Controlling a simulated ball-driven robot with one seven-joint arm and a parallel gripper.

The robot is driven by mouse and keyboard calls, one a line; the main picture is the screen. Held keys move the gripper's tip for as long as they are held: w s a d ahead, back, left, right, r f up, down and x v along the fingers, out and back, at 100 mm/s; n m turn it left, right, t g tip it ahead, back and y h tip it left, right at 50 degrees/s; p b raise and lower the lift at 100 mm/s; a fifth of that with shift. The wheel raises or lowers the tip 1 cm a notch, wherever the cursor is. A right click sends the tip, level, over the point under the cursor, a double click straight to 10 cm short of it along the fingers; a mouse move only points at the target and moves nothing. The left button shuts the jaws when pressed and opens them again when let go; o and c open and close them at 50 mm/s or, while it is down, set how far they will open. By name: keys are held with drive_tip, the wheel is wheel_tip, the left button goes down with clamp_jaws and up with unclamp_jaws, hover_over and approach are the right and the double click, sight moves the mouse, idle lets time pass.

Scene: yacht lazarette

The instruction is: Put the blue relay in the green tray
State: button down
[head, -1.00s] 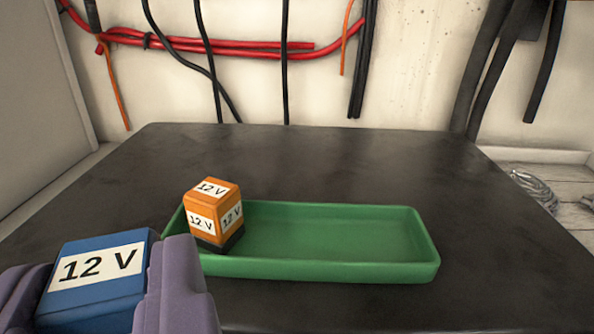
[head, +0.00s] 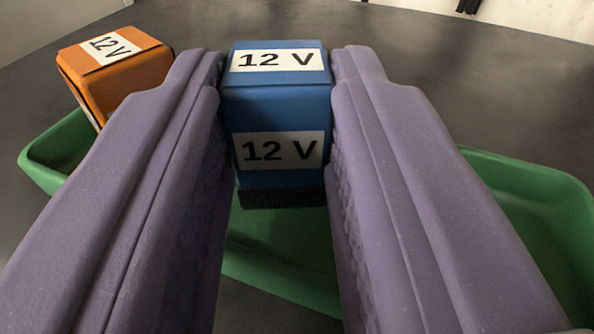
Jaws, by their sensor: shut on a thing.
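The blue relay (head: 277,108), a box with white "12 V" labels and a dark base, is between the two purple fingers of my gripper (head: 277,85) in the head view. My gripper is shut on it, a finger against each side. The green tray (head: 535,190) lies on the dark table below, and the relay overlaps its middle in the picture. Whether the relay's base touches the tray floor, I cannot tell. My fingers hide much of the tray.
An orange "12 V" relay (head: 125,72) is at the tray's left end, left of my gripper and partly behind my left finger. The dark table top (head: 420,50) behind the tray is clear. A pale wall (head: 545,15) stands at the back.

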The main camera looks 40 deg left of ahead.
drive_tip(key=shift+s+d, duration=0.15)
drive_tip(key=shift+d, duration=0.15)
drive_tip(key=c, duration=1.3)
unclamp_jaws()
drive_tip(key=shift+a+f, duration=0.1)
drive_tip(key=o, duration=0.5)
